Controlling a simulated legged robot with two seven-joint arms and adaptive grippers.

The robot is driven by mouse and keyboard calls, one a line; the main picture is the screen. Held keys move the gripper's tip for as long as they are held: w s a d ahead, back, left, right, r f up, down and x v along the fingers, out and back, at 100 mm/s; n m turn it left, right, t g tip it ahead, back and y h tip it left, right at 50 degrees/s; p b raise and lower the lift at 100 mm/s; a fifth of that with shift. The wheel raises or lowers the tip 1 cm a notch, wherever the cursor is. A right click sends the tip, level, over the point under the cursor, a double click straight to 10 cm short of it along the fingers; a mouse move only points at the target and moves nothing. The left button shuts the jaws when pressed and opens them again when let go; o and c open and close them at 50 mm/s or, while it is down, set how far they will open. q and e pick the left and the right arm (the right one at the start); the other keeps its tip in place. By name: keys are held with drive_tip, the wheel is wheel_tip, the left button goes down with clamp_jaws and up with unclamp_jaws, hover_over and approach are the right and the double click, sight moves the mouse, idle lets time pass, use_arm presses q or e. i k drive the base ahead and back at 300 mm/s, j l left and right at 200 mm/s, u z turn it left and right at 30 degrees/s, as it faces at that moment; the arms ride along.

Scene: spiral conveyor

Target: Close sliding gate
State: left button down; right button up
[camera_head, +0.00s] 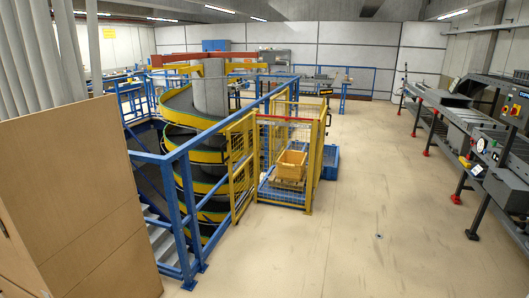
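A yellow-framed mesh panel (241,168) stands upright beside the spiral conveyor (192,120), along the blue railing (185,150). It looks like the sliding gate, but I cannot tell for sure. To its right is a yellow mesh cage (312,165), with a yellow crate (291,165) inside, on a blue-edged base. I cannot tell clearly from here whether the gate stands open or shut. Neither of my grippers is in view.
A large brown box-like panel (75,205) blocks the near left. Blue-railed stairs (160,235) descend beside the spiral. Grey conveyor machinery (450,110) runs along the right. A blue crate (331,161) sits by the cage. The floor (350,230) between is clear.

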sight(235, 220)
drive_tip(key=i, duration=2.95)
drive_tip(key=i+u, duration=0.15)
drive_tip(key=i, duration=0.5)
drive_tip(key=i+l, duration=0.15)
drive_tip(key=i, duration=0.45)
drive_tip(key=i+l+u, duration=0.1)
drive_tip(key=i, duration=0.55)
